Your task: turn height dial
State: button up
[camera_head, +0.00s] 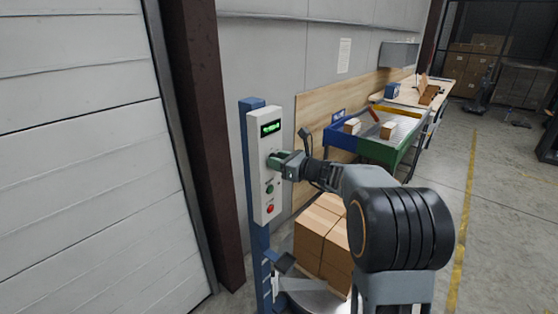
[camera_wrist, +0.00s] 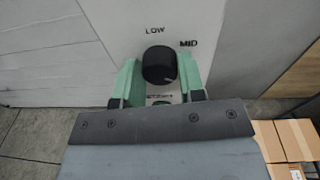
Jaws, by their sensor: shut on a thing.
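The height dial is a round black knob (camera_wrist: 159,65) on a white control panel (camera_head: 262,185). The labels LOW and MID show above it and to its upper right in the wrist view; more lettering below it is partly hidden. My gripper (camera_wrist: 160,80) has its two green fingers on either side of the knob and is shut on it. In the head view my gripper (camera_head: 277,159) reaches the panel below its green-lit display (camera_head: 270,128), and the knob is hidden behind the fingers.
A green button (camera_head: 269,189) and a red button (camera_head: 270,208) sit below on the panel, which is fixed to a blue post (camera_head: 257,240). Stacked cardboard boxes (camera_head: 318,232) stand right of the post. Open floor lies at right.

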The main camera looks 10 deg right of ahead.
jog(key=o, duration=0.9)
jog(key=b+v, duration=0.2)
jog(key=v, duration=1.2)
jog(key=shift+f+b, duration=0.1)
jog(key=shift+b, duration=0.2)
jog(key=shift+w, duration=0.1)
